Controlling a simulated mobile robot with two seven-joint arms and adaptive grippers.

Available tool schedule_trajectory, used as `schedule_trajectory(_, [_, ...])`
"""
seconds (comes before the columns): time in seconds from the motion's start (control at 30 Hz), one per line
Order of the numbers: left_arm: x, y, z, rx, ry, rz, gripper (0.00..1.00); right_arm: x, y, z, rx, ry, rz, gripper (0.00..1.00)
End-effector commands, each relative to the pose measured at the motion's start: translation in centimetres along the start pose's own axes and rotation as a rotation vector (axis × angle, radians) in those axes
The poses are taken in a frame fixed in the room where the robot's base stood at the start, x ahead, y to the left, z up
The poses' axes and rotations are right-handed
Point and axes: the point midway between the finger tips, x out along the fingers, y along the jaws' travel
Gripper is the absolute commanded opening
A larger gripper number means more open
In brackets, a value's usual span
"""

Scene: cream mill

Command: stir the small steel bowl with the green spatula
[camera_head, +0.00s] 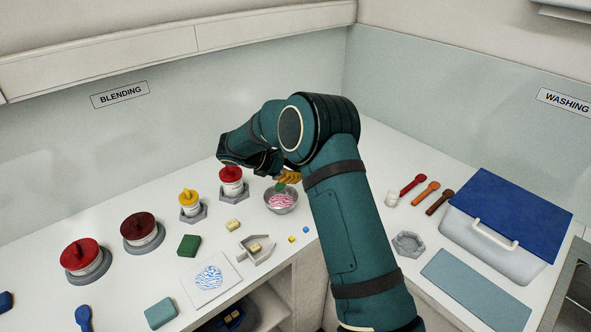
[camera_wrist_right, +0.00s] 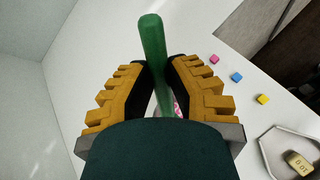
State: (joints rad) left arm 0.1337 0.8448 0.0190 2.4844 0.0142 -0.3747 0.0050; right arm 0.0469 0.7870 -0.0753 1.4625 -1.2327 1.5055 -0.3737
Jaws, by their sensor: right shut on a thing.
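The small steel bowl (camera_head: 270,207) stands on the white counter with a pink and white mass (camera_head: 283,201) in it. My right gripper (camera_head: 287,178) is just above the bowl, shut on the green spatula (camera_head: 281,186). In the right wrist view the green handle (camera_wrist_right: 153,40) rises between the ridged yellow fingers (camera_wrist_right: 160,80). The spatula's lower end goes down toward the bowl; its tip is hidden, so I cannot tell how deep it sits. Only a sliver of pink shows between the fingers. My left gripper is not in view.
Red-lidded (camera_head: 232,174) and yellow-lidded (camera_head: 189,197) jars stand left of the bowl. A scoop-shaped tray (camera_head: 262,255) and small cubes (camera_head: 306,229) lie in front. Red, orange and brown spoons (camera_head: 427,193) and a blue-lidded box (camera_head: 510,215) are at right.

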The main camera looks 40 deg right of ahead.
Motion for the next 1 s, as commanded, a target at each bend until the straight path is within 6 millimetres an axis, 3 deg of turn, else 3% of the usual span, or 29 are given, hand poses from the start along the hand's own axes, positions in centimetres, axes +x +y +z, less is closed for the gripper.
schedule_trajectory(0.17, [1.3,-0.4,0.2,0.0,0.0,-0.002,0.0,0.9,-0.6,-1.2,0.0,0.0,-0.001,0.0])
schedule_trajectory(1.0, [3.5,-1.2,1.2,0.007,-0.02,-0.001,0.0,3.6,-2.1,-4.9,0.0,0.0,0.0,0.0])
